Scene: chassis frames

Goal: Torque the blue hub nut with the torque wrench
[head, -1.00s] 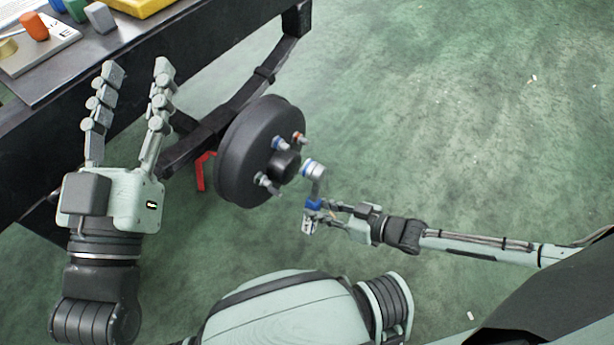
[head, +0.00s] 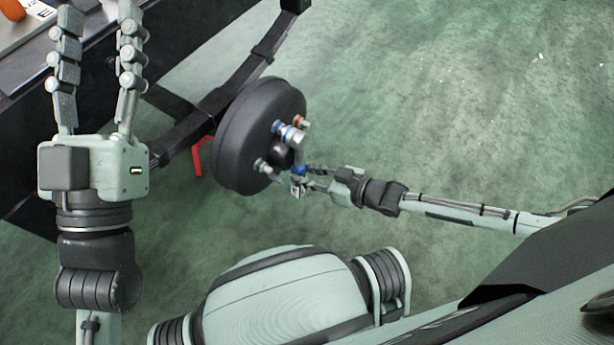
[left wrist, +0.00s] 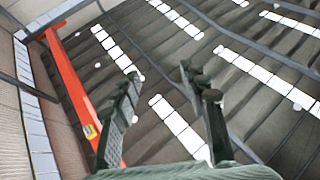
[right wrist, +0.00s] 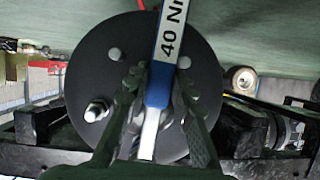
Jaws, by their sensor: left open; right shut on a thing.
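My right gripper (head: 306,178) is shut on the torque wrench (head: 299,170). The wrench's silver head (head: 293,135) is right at the blue nut; I cannot tell whether it is seated. My left gripper (head: 97,50) is open and empty, left of the hub.
A red part (head: 197,158) sits behind the hub. The green floor to the right is clear.

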